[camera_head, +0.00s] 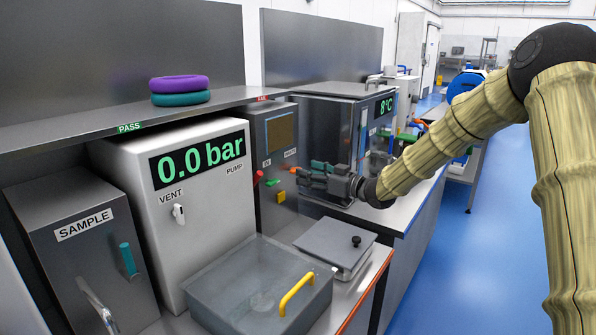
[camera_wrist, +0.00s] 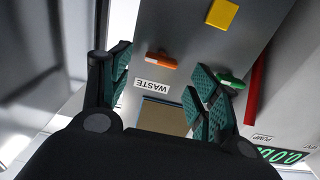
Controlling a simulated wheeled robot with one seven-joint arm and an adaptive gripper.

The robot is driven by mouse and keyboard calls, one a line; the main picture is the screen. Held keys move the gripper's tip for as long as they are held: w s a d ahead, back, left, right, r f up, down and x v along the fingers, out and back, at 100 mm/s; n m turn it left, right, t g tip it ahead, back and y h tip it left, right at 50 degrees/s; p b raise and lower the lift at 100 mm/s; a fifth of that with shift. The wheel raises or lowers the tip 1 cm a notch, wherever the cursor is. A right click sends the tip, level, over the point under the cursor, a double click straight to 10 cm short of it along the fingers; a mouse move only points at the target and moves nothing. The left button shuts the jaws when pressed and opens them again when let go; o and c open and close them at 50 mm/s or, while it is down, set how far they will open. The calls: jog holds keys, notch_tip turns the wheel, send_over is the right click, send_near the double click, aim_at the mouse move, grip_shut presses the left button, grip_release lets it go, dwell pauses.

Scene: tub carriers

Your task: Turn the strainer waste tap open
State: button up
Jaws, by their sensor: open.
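The strainer is a grey cabinet (camera_head: 262,127) with a brown window, between the pump and the 8°C unit. Its waste tap is a small orange handle (camera_wrist: 161,60) beside the upside-down WASTE label (camera_wrist: 152,87) in the wrist view. The handle lies roughly crosswise there. My gripper (camera_wrist: 158,64) is open, with one teal-padded finger on each side of the orange handle and visible gaps between. I cannot tell how far the fingertips are from the panel. In the head view my gripper (camera_head: 305,178) is in front of the strainer's lower right.
A green tap (camera_wrist: 231,80) is close to my right-hand finger, and a red pipe (camera_wrist: 256,88) is beyond it. A yellow block (camera_wrist: 222,14) is on the panel. The pump (camera_head: 180,215) reads 0.0 bar. A lidded tub (camera_head: 262,282) and a flat scale-like plate (camera_head: 336,243) stand in front.

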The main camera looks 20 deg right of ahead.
aim_at(294, 170)
jog(key=x, duration=0.4)
jog(key=shift+w+a+f, duration=0.15)
jog(key=shift+w+a, duration=0.1)
jog(key=shift+w, duration=0.05)
jog(key=shift+s+r, duration=0.15)
jog(key=shift+r, duration=0.05)
jog(key=shift+f, duration=0.1)
jog(key=c, duration=1)
